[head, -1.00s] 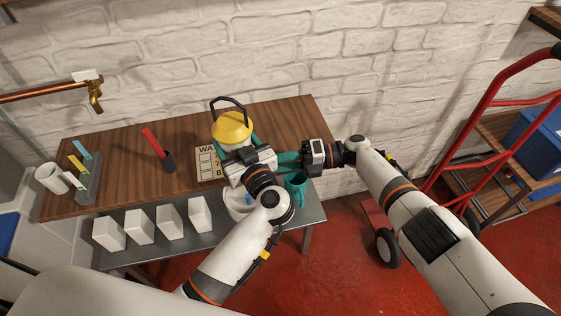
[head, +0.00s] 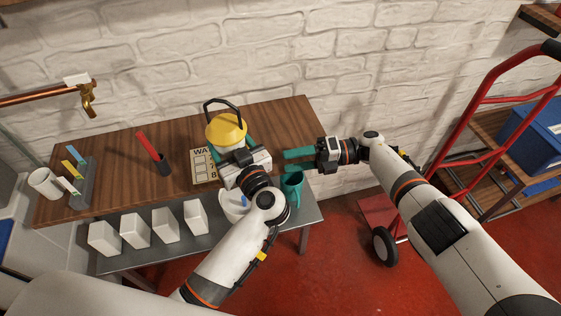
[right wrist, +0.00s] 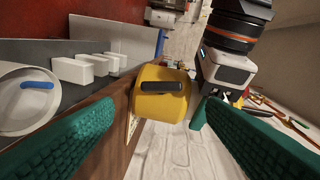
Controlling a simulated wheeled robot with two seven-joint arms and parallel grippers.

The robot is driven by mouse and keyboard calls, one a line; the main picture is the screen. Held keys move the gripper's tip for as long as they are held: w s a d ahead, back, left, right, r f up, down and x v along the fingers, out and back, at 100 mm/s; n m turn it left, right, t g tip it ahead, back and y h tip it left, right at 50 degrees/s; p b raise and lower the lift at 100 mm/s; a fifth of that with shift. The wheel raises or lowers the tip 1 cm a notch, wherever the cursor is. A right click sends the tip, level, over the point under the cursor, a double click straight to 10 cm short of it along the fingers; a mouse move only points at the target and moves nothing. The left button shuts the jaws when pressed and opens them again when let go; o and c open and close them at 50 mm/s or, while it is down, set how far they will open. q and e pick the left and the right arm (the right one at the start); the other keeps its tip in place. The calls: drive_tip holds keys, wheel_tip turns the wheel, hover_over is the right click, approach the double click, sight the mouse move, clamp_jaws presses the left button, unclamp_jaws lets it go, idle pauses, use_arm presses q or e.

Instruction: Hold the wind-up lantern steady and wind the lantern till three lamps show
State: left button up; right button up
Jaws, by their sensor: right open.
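The wind-up lantern (head: 227,130) has a yellow cap and a dark hoop handle. It stands upright at the back of the wooden table and also shows in the right wrist view (right wrist: 155,106). My left gripper (head: 232,143) reaches it from the front, with teal fingers on both sides of its body; its palm hides the lower front. My right gripper (head: 287,161) is open and empty to the right of the lantern, apart from it, its fingers pointing toward it.
A printed card (head: 202,166) lies left of the lantern. Several white blocks (head: 135,231) line the grey front shelf. A red hand truck (head: 480,100) is at right.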

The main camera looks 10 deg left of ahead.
drive_tip(key=v, duration=0.2)
drive_tip(key=shift+w+d, duration=0.15)
drive_tip(key=shift+d, duration=0.1)
drive_tip(key=shift+c, duration=1.4)
drive_tip(key=s+d+r+m+t+y, duration=0.25)
drive_tip(key=d+m+t, duration=0.4)
drive_tip(key=t, duration=0.65)
drive_tip(key=s+a+f+m, duration=0.2)
drive_tip(key=s+a+f, duration=0.2)
drive_tip(key=s, duration=0.3)
drive_tip(key=f+x, duration=0.1)
drive_tip(key=x, duration=1)
drive_tip(key=shift+w+a, duration=0.25)
